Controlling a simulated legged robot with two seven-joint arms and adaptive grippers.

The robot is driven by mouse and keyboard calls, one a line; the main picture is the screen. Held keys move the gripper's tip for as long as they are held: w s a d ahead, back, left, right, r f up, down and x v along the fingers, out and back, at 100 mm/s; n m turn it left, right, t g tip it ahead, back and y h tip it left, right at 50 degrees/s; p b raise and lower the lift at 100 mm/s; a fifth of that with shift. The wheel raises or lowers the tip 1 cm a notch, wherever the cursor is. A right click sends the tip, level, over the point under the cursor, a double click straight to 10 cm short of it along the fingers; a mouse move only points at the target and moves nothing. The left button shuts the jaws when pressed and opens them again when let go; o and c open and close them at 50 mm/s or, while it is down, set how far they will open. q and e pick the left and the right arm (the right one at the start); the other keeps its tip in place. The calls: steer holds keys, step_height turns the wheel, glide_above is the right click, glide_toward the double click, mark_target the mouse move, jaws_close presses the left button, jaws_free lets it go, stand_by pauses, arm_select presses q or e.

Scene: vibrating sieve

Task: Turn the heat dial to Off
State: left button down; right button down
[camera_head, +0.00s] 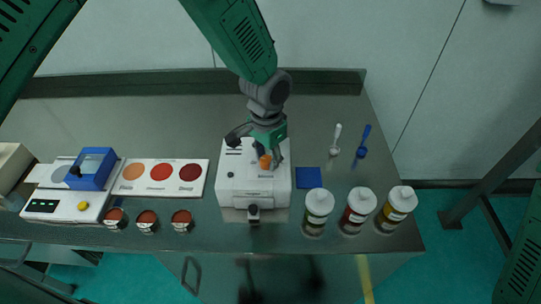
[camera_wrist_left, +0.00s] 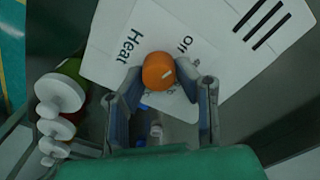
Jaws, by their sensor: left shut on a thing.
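The orange heat dial (camera_head: 265,162) sits on top of the white machine (camera_head: 240,190) near the middle of the table. My left gripper (camera_head: 268,152) reaches down from above and is shut on the dial. In the left wrist view the dial (camera_wrist_left: 157,68) lies between the fingertips of the gripper (camera_wrist_left: 163,82), with a short pale mark on its face. The printed word "Heat" stands beside it. My right gripper is not in view.
Three white-capped bottles (camera_head: 317,206) stand right of the machine, near a blue pad (camera_head: 308,178) and two small scoops (camera_head: 336,139). A card with three coloured circles (camera_head: 160,173), several small jars (camera_head: 147,219) and a scale (camera_head: 63,204) lie left. The table's back is clear.

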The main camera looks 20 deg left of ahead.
mark_target(266, 159)
arm_select(q)
steer(key=shift+s+a+f, duration=0.15)
steer(key=shift+s+f, duration=0.15)
steer(key=shift+s, duration=0.1)
steer(key=c, duration=1.2)
jaws_free()
steer(key=shift+w+a+r, duration=0.1)
steer(key=shift+r, duration=0.05)
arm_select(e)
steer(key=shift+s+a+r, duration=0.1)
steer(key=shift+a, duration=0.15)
arm_select(q)
steer(key=shift+w+r, duration=0.1)
steer(key=shift+r, duration=0.05)
step_height(266, 159, up, 12)
steer(key=shift+f, duration=0.25)
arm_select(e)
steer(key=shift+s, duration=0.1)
